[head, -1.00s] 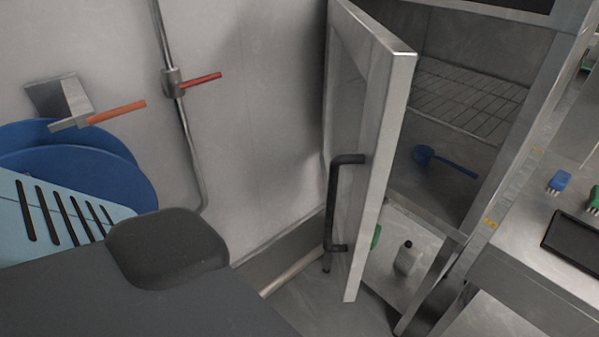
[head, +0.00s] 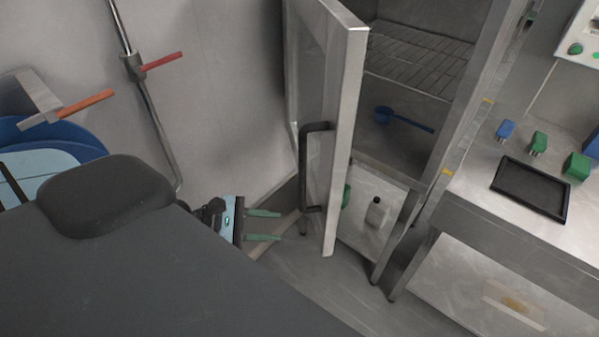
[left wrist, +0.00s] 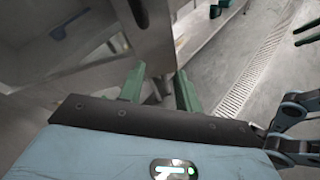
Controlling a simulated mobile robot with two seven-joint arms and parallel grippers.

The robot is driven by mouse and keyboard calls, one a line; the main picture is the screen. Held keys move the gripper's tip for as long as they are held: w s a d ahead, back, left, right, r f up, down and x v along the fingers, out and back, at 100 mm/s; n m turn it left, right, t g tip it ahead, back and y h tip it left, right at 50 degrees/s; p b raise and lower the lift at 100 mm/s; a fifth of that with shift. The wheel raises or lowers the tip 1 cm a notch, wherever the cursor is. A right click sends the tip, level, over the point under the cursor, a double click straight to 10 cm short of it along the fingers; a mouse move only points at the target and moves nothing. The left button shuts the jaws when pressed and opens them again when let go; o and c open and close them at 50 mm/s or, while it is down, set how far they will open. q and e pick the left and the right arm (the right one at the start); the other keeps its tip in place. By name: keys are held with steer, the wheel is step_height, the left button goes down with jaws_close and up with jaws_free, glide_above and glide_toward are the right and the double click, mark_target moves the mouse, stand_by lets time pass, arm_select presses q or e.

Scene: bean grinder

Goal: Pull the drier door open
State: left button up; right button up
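The drier door (head: 347,130) is a pale metal panel that stands swung open, with the cabinet interior showing to its right. A dark bar handle (head: 307,180) is fixed upright on its left face. My left gripper (head: 280,225) is low, just left of the handle's lower end, with its two green fingers apart and pointing right. In the left wrist view the fingers (left wrist: 160,85) are spread, with the metal door edge (left wrist: 158,45) beyond and between them; I cannot tell whether they touch. Two parallel green fingers at that view's right edge look like my right gripper (left wrist: 307,33).
Inside the drier are a wire rack (head: 420,60) and a blue scoop (head: 400,120). A small bottle (head: 376,212) is in the lower space. A steel counter (head: 470,190) with a black tray (head: 532,187) stands right. A pipe with a red lever (head: 160,61) is on the left wall.

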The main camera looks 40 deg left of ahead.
arm_select(q)
step_height(320, 180, up, 14)
steer(key=w+a+n+h, duration=0.1)
steer(key=w+n+h, duration=0.1)
steer(key=n+h, duration=0.2)
steer(key=x, duration=0.7)
steer(key=shift+b, duration=0.45)
arm_select(e)
steer(key=shift+s+a+f, duration=0.1)
steer(key=shift+s+f, duration=0.4)
steer(key=shift+f, duration=0.05)
arm_select(q)
steer(key=shift+d, duration=0.15)
steer(key=shift+c, duration=0.4)
jaws_close()
